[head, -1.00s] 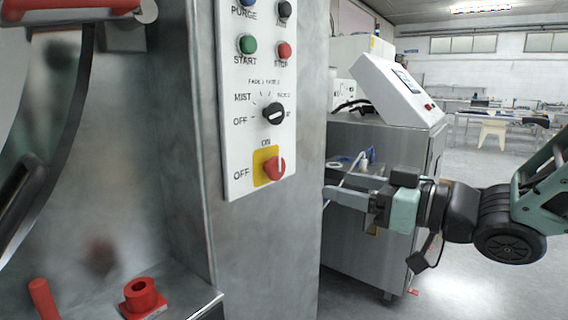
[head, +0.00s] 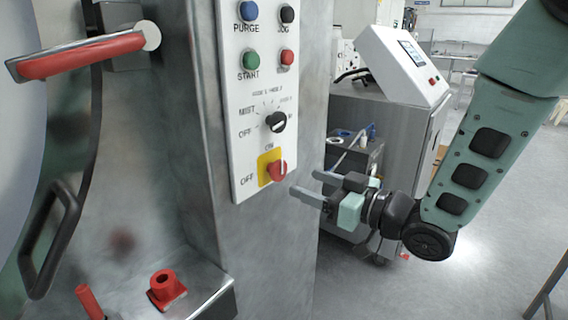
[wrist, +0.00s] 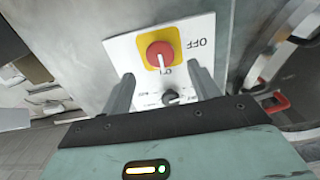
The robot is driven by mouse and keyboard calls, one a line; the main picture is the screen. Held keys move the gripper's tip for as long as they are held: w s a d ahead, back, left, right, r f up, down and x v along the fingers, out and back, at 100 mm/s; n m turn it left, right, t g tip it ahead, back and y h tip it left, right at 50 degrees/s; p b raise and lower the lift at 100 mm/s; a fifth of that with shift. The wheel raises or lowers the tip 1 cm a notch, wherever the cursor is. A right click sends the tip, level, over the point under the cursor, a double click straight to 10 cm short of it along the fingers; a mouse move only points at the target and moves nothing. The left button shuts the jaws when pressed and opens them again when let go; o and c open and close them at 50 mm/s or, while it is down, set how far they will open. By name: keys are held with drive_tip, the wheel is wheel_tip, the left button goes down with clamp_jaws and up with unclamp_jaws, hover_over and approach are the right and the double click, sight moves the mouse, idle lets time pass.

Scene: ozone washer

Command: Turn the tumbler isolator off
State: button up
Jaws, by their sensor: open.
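The isolator knob (head: 277,171) is red on a yellow plate (head: 263,170), low on the white control panel (head: 236,125). Its labels read ON above and OFF at the left. The knob's white mark looks upright, towards ON. In the wrist view the knob (wrist: 160,52) appears upside down, its mark towards the ON label. My gripper (head: 307,184) is open and empty, just right of the knob in the head view and apart from it. In the wrist view the fingertips (wrist: 161,74) flank the space around the ON label, with the knob beyond them.
A black selector knob (head: 276,122) sits above the isolator, with push buttons such as the green START button (head: 249,61) higher up. A red-handled lever (head: 80,55) and a black handle (head: 50,240) are at the left. A second steel machine (head: 385,125) stands behind my gripper.

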sight(281, 173)
drive_tip(key=p+x, duration=0.1)
drive_tip(key=x, duration=0.6)
drive_tip(key=shift+w+a, duration=0.15)
drive_tip(key=c, duration=0.9)
